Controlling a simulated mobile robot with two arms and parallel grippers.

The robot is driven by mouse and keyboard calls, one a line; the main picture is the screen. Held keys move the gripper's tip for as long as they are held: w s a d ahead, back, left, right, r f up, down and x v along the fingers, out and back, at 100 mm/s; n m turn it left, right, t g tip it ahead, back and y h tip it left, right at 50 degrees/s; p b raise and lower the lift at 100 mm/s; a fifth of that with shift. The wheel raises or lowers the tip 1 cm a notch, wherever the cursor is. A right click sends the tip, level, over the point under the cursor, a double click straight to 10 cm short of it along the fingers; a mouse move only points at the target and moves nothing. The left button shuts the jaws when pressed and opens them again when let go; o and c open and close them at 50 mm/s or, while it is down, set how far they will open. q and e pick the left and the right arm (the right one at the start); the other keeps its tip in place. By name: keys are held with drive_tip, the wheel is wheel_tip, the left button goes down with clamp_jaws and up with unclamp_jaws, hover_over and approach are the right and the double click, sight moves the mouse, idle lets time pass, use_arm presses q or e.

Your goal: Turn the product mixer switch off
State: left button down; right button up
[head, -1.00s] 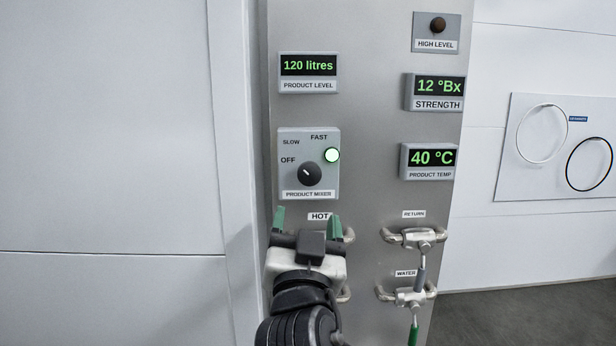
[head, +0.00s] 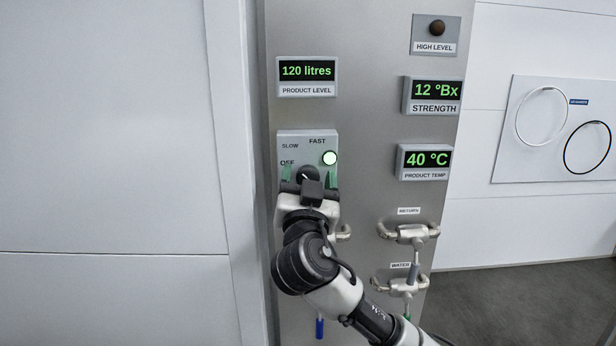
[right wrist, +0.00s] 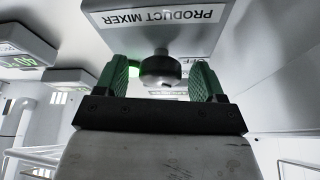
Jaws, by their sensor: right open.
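The product mixer switch is a round black knob (head: 307,173) on a grey panel (head: 291,136) marked OFF, SLOW and FAST. Its pointer mark appears to lean up and left, but the exact setting is hard to tell. A lit lamp (head: 330,158) glows pale green beside it. My right gripper (head: 309,178) is open, with one green finger on each side of the knob. In the right wrist view, the knob (right wrist: 162,69) sits between the open fingers (right wrist: 160,80), with gaps on both sides. My left gripper is out of view.
Displays for product level (head: 307,77), strength (head: 433,95) and product temp (head: 425,162) are on the same steel panel. Return (head: 408,233) and water (head: 402,287) valves are at the lower right. A blue-handled part (head: 319,328) shows below my arm.

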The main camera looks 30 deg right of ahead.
drive_tip(key=c, duration=0.9)
drive_tip(key=shift+f, duration=0.1)
drive_tip(key=shift+n+y+b, duration=0.3)
drive_tip(key=shift+n+b, duration=0.05)
drive_tip(key=shift+n, duration=0.55)
drive_tip(key=shift+n+t+y, duration=0.6)
drive_tip(key=shift+n+y, duration=0.1)
drive_tip(key=shift+n, duration=0.4)
drive_tip(key=n+y, duration=0.1)
drive_tip(key=n, duration=0.2)
drive_tip(key=n+t+y, duration=0.1)
drive_tip(key=n, duration=0.1)
drive_tip(key=shift+n+y, duration=0.3)
drive_tip(key=shift+n, duration=0.1)
drive_tip(key=shift+n+y, duration=0.8)
drive_tip(key=shift+n, duration=0.8)
drive_tip(key=shift+p, duration=0.3)
